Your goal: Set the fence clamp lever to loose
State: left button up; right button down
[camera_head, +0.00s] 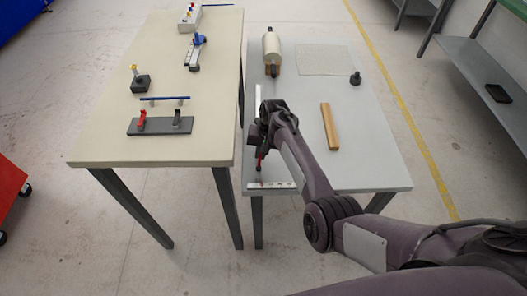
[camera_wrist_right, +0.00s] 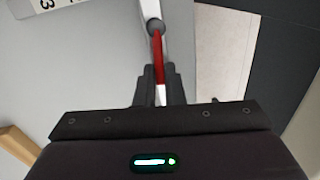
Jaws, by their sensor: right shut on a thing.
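The fence clamp lever shows as a red bar (camera_wrist_right: 158,55) in the right wrist view, running from a dark round pivot toward my gripper. In the head view its red part (camera_head: 261,160) shows just below my right gripper (camera_head: 264,150). My right gripper, also seen in the right wrist view (camera_wrist_right: 160,92), is shut on the lever's near end, with a finger on each side. The pale fence (camera_head: 257,98) runs along the left edge of the grey table (camera_head: 360,160). My arm hides part of the fence and clamp. My left gripper is not in view.
A wooden strip (camera_head: 329,126), a roll (camera_head: 271,52), a pale sheet (camera_head: 323,60) and a black knob-like object (camera_head: 355,78) lie on the grey table. A marked scale strip (camera_head: 272,185) lies at its front edge. A beige table (camera_head: 190,85) with several fixtures stands to the left.

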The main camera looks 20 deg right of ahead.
jog(key=shift+w+a+n, duration=0.15)
jog(key=shift+a+n, duration=0.05)
jog(key=shift+n, duration=0.5)
jog(key=c, duration=1.5)
grip_release()
jog(key=r, duration=0.2)
jog(key=d+r, duration=0.1)
jog(key=r, duration=0.4)
jog(key=shift+d+r, duration=0.15)
jog(key=shift+r, duration=0.2)
